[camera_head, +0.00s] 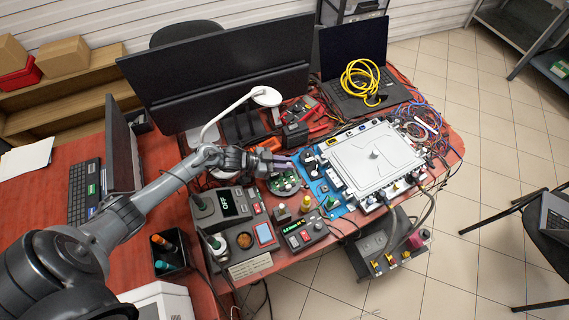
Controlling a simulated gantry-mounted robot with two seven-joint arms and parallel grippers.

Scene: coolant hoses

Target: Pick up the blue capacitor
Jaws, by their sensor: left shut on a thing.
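My left gripper (287,162) reaches in from the left and is shut just above a round green circuit board (284,184). A small purplish-blue part (282,157) shows at its fingertips. This looks like the blue capacitor, but it is too small and too covered by the fingers to be sure. The board lies on the red table (160,150), between a grey control box and a blue mat (312,170). I cannot tell whether the held part touches the board. My right gripper is not in view.
A control box with an OFF display (235,204) and a small meter (303,232) stand in front. A white desk lamp (266,97), monitor (225,75) and laptop (360,85) stand behind.

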